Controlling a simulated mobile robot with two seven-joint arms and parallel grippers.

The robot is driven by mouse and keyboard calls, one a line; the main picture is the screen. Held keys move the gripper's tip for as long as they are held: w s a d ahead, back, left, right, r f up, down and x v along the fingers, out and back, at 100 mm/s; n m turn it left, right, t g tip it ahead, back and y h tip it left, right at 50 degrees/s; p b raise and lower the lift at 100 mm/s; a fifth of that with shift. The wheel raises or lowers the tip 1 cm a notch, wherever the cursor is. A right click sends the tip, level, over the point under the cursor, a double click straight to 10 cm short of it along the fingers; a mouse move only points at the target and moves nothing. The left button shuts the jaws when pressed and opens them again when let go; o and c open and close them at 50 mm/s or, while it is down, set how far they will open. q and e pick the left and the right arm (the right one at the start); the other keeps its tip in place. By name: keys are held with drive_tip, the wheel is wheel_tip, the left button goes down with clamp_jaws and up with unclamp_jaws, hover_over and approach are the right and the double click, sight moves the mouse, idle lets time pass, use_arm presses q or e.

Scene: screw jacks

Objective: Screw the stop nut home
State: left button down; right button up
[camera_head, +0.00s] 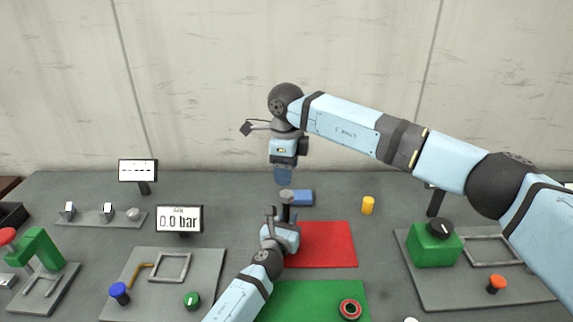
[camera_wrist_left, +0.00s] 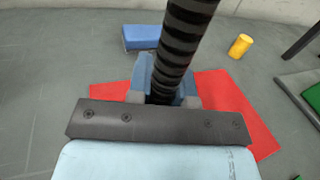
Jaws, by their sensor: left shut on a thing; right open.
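My left gripper (camera_head: 284,222) is shut on a dark, ribbed threaded spindle (camera_wrist_left: 184,40), over the red mat. In the head view the spindle stands roughly upright with a wider grey top (camera_head: 287,196); its lower end is hidden by the gripper. My right gripper (camera_head: 283,176) is open, pointing down just above the spindle top, apart from it and with nothing visible between its fingers. A red ring with a dark middle (camera_head: 350,309) lies on the green mat; I cannot tell for sure whether it is the stop nut.
The red mat (camera_head: 330,243) and green mat (camera_head: 320,290) lie at the middle front. A blue block (camera_head: 301,198) and yellow cylinder (camera_head: 368,205) stand behind. Grey plates with fixtures lie left (camera_head: 205,270) and right (camera_head: 450,290). A "0.0 bar" display (camera_head: 180,219) stands left.

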sight(286, 194)
drive_tip(key=n, duration=0.4)
drive_tip(key=shift+r+n, duration=0.15)
drive_tip(key=shift+n, duration=0.15)
drive_tip(key=n, duration=0.4)
drive_tip(key=shift+r, duration=0.15)
drive_tip(key=n, duration=0.4)
drive_tip(key=shift+r, duration=0.1)
drive_tip(key=n, duration=0.3)
drive_tip(key=shift+r+n, duration=0.1)
drive_tip(key=shift+n, duration=0.2)
drive_tip(key=shift+f, duration=4.05)
